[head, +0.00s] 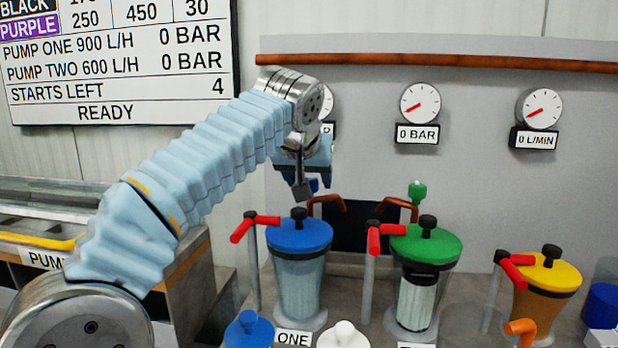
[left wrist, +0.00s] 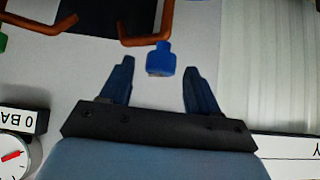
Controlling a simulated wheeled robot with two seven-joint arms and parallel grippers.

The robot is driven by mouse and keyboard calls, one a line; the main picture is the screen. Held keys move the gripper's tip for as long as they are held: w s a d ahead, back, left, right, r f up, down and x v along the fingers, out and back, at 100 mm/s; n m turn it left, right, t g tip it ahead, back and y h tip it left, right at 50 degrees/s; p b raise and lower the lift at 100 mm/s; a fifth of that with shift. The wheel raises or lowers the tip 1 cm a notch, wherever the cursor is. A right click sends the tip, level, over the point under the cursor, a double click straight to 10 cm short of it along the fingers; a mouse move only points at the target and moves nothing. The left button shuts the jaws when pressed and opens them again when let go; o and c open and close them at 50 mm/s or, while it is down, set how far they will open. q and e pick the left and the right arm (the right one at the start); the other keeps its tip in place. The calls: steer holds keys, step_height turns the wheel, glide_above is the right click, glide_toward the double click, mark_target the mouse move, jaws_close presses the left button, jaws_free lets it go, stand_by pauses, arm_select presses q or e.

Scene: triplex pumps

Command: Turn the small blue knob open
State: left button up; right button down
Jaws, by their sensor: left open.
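The small blue knob (left wrist: 160,59) shows in the left wrist view, just above a copper pipe and in line with the gap between my fingertips. In the head view only a bit of blue (head: 314,185) shows behind my gripper, and most of the knob is hidden. My left gripper (head: 303,187) is open in front of the back panel. In the left wrist view its two dark fingers (left wrist: 157,66) stand apart, one on each side of the knob's line. My right gripper is not in view.
A blue-lidded filter (head: 299,283), a green-lidded one (head: 416,305) and a yellow-lidded one (head: 546,290) stand below, with red-handled valves beside them. A small green knob (head: 417,192) is on the panel to the right. Gauges (head: 420,104) read zero.

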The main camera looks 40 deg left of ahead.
arm_select(q)
steer(key=shift+w+a+f, duration=0.1)
steer(key=shift+w+f, duration=0.1)
steer(key=shift+f, duration=0.05)
steer(key=c, duration=1)
steer(key=shift+c, duration=0.2)
steer(key=shift+m, duration=0.3)
steer(key=m+h, duration=0.1)
steer(key=m+t+h, duration=0.1)
steer(key=m+h, duration=0.1)
steer(key=shift+s+a+m, duration=0.1)
steer(key=shift+a+m, duration=0.1)
steer(key=shift+m, duration=0.1)
steer(key=shift+a+m+h, duration=0.2)
steer(key=shift+m+h, duration=1.6)
steer(key=shift+m, duration=0.5)
